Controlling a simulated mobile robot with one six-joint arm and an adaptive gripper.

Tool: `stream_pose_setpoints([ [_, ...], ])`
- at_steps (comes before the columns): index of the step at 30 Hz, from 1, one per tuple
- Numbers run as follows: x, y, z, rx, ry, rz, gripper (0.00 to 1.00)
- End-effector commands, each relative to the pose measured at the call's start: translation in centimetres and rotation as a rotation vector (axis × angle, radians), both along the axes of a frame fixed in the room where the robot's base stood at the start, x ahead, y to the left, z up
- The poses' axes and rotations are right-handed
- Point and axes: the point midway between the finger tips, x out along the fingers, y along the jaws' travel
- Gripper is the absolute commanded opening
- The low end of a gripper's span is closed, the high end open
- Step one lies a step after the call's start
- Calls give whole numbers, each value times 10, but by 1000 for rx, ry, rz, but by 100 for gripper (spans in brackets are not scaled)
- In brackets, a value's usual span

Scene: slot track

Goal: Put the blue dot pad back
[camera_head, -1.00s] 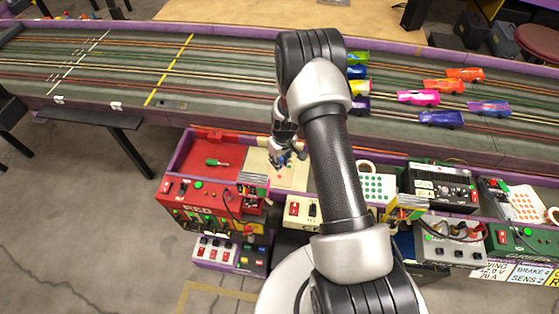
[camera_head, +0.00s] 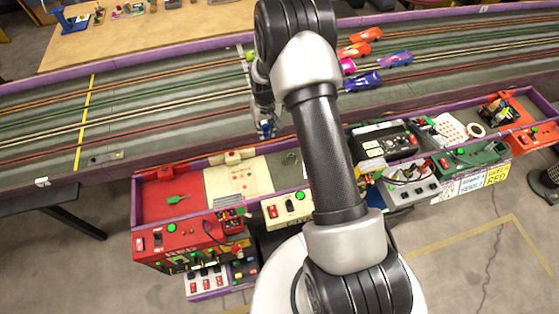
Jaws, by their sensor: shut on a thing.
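My gripper (camera_head: 265,130) is in the upper middle of the head view, pointing down by the near edge of the slot track, beyond the purple rail. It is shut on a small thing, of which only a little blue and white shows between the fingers. I cannot tell its shape or whether it is the blue dot pad. No blue dot pad shows clearly anywhere else. A white sheet with red dots (camera_head: 452,127) lies on the right stations. My arm hides part of the middle stations.
A black power box (camera_head: 385,145) and a roll of tape (camera_head: 476,130) are further right. Several cars (camera_head: 362,80) stand on the track (camera_head: 130,125); its left part is clear.

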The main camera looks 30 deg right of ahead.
Motion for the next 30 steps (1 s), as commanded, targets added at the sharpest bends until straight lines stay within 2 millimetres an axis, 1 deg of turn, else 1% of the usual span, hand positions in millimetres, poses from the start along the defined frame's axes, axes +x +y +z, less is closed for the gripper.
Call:
stream_pose_setpoints([
  [2, 0, 0, -3, -1, 2, -9, 0],
  [5, -1, 0, -23, 1, 6, -12, 0],
  [9, -1, 0, -62, 0, 5, -12, 0],
  [15, -1, 0, -116, 0, 5, -11, 0],
  [18, 0, 0, -136, 0, 2, -11, 0],
  [21, 1, 0, -148, -1, 0, -11, 0],
  [26, 0, 0, -158, 0, 1, -11, 0],
  [29, 0, 0, -169, 0, 1, -11, 0],
  [30, 0, 0, -175, 0, 2, -11, 0],
])
